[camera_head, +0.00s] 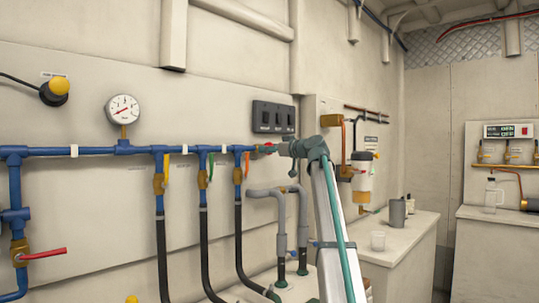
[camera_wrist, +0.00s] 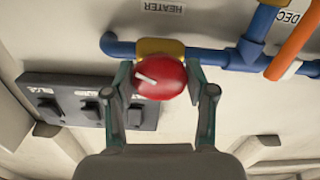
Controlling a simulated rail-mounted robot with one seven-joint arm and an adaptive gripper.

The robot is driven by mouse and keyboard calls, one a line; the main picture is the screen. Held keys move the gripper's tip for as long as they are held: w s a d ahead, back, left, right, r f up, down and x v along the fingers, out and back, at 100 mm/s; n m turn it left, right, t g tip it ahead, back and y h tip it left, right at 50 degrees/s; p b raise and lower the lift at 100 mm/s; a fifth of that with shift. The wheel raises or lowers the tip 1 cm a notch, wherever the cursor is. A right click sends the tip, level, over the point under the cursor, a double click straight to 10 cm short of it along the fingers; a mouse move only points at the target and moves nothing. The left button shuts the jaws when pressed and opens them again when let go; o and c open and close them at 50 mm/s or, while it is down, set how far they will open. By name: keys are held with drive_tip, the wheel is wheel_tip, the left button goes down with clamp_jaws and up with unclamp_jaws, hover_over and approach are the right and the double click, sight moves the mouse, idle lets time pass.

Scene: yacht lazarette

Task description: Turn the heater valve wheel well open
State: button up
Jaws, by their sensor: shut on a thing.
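The heater valve wheel (camera_wrist: 163,82) is red and round with a short white mark left of its middle. It sits before a yellow brass body (camera_wrist: 158,46) on the blue pipe, by an upside-down HEATER label (camera_wrist: 164,7). My gripper (camera_wrist: 158,74) is shut on the wheel, one finger at its left side and one at its right. In the head view my gripper (camera_head: 281,149) reaches the right end of the blue pipe, where a bit of the red wheel (camera_head: 262,149) shows. How far the valve is open I cannot tell.
A black switch panel (camera_head: 273,117) is just above the wheel. Several brass valves with coloured levers hang from the blue pipe (camera_head: 90,151) to the left. Grey hoses (camera_head: 282,194) run below my gripper. A counter (camera_head: 402,238) with cups stands to the right.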

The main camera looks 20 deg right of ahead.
drive_tip(key=shift+n, duration=0.5)
drive_tip(key=o, duration=1.2)
drive_tip(key=shift+c, duration=0.2)
drive_tip(key=v, duration=1.2)
drive_tip(key=shift+f, duration=0.15)
